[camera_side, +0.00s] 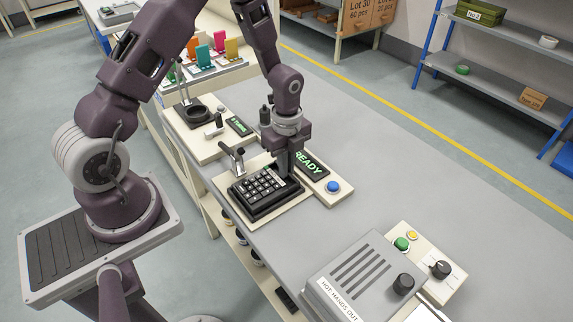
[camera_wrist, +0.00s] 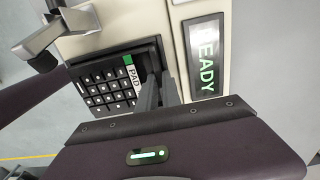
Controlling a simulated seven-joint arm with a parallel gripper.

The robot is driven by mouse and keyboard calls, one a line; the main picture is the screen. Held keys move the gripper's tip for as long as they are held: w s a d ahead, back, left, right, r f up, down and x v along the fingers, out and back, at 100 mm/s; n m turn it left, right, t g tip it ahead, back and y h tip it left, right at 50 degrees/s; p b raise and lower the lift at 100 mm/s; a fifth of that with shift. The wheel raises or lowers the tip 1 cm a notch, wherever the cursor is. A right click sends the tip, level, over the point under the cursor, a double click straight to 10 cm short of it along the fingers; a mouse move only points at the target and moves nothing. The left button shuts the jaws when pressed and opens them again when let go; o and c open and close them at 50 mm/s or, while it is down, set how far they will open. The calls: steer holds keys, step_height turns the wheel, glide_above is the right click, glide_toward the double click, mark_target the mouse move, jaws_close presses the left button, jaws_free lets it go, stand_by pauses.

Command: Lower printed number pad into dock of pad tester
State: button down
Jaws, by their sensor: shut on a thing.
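The printed number pad (camera_side: 262,185) is black with rows of dark keys with white markings. In the wrist view the pad (camera_wrist: 103,88) shows a green mark and the word PAD at one edge. My gripper (camera_side: 289,172) is shut on the pad's edge near the display side. The pad tester's dock (camera_side: 255,213) is a black frame on a cream base (camera_side: 239,215). The pad is at or just over the dock; I cannot tell whether it is fully seated. The tester's display (camera_side: 311,164) reads READY in green.
A lever clamp (camera_side: 232,158) stands beside the dock; it also shows in the wrist view (camera_wrist: 62,32). A blue button (camera_side: 333,187) is on the tester. A grey press (camera_side: 362,275) marked HOT stands in front. The table (camera_side: 375,190) to the right is clear.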

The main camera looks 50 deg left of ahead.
steer(key=shift+f, duration=0.15)
steer(key=c, duration=1.5)
jaws_free()
steer(key=shift+o, duration=0.2)
steer(key=shift+r, duration=3.55)
